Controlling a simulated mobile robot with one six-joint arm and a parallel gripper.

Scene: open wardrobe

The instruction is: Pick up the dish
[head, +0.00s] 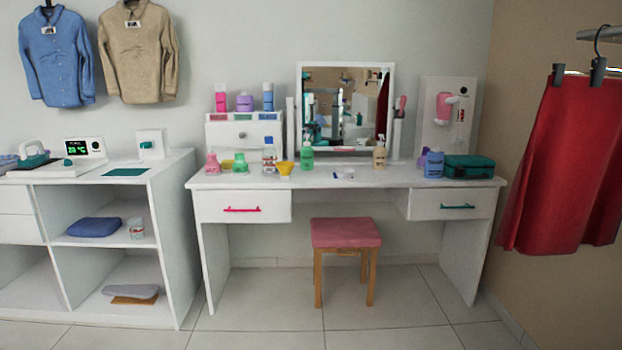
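A small, low white dish-like thing (344,174) lies on the white dressing table (390,180), in front of the mirror. It is too small to make out clearly. A small yellow bowl-shaped thing (285,168) stands to its left on the same top, between a clear bottle (269,156) and a green pump bottle (307,156). I cannot tell for sure which of the two is the dish. A beige pump bottle (380,153) stands to the right of the white one. My gripper is not in view.
A stool with a pink seat (345,232) stands before the dressing table. A blue jar (434,164) and a teal case (469,167) are at its right end. A white shelf unit (180,215) is on the left. A red garment (570,165) hangs at right. The front floor is clear.

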